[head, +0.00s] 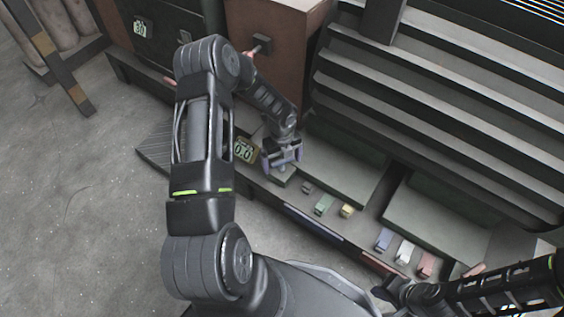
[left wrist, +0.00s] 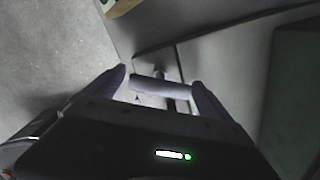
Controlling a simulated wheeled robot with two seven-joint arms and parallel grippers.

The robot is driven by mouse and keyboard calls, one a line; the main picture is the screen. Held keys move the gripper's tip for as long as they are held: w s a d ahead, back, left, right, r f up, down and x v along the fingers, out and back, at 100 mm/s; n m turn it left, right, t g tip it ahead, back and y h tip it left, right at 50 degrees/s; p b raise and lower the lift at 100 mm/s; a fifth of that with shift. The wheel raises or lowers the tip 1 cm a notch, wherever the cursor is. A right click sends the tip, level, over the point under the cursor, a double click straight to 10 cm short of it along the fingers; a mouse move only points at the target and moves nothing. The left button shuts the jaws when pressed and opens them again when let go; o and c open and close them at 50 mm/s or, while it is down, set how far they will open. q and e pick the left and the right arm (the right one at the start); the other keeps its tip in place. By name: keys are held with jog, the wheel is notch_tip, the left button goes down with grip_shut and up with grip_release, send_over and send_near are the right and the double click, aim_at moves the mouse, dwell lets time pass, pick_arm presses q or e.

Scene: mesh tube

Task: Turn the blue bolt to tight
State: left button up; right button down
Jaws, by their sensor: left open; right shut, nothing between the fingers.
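A pale bluish bolt with a crossbar handle (left wrist: 160,88) shows in the left wrist view, between the fingers of my left gripper (left wrist: 163,82). The gripper is open, with one finger near each end of the crossbar; I cannot tell whether they touch it. In the head view my left gripper (head: 284,153) points down over a small greenish base (head: 283,178) on the bench and hides most of the bolt. My right gripper (head: 392,288) is at the lower right, shut and empty, with its fingertips hard to make out.
A display reading 0.0 (head: 243,150) stands just left of my left gripper. Small green (head: 323,205), yellow (head: 347,211), blue (head: 383,239), white (head: 404,252) and red (head: 426,264) blocks line the bench's front. Dark louvred panels (head: 430,110) rise behind.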

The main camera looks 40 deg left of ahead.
aim_at(282, 160)
pick_arm(q)
notch_tip(282, 160, up, 6)
jog(key=shift+r+p, duration=0.25)
jog(key=shift+p, duration=0.65)
